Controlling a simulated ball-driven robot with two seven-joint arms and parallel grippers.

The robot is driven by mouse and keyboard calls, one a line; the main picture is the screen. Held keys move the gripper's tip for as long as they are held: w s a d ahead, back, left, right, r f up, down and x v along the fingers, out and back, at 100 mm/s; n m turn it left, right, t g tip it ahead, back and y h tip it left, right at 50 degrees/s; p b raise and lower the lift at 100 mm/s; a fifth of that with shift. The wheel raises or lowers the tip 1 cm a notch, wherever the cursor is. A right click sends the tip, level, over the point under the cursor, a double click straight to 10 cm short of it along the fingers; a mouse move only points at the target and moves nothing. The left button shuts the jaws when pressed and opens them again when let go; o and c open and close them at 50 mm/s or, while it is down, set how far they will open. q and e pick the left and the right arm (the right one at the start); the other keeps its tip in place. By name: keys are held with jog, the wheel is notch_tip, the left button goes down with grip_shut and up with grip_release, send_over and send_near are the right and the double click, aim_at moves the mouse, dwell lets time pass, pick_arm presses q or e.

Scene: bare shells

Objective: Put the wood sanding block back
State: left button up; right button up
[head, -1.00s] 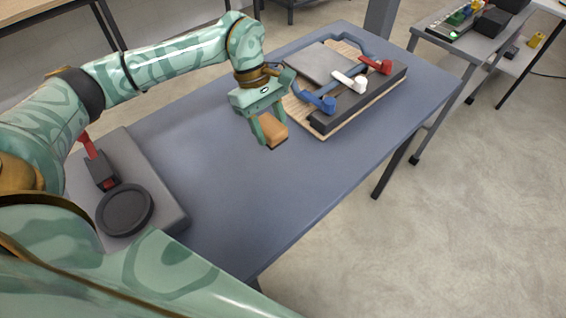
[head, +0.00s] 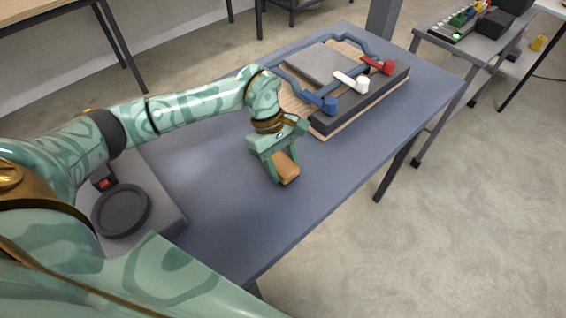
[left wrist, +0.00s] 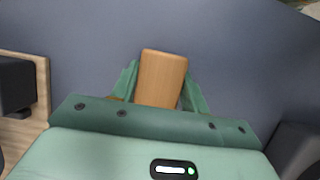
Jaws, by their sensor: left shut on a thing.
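The wood sanding block (head: 286,167) is a small orange-brown block. My left gripper (head: 279,172) is shut on it, over the bare middle of the blue-grey table (head: 225,195). In the left wrist view the block (left wrist: 162,78) sits between the two green fingers (left wrist: 160,92), its far end sticking out past them. I cannot tell whether the block touches the tabletop. My right gripper does not show.
A wooden board (head: 290,104) with a grey plate, a dark bar and blue, white and red-handled parts lies behind the gripper. A grey unit with a round dark dish (head: 121,210) stands at left. The table's front edge is clear.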

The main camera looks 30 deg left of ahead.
pick_arm(q)
jog(key=o, duration=1)
jog(key=shift+f, duration=0.1)
jog(key=shift+c, duration=0.2)
jog(key=p+v, duration=0.2)
jog(key=v, duration=1)
jog(key=shift+d, duration=0.1)
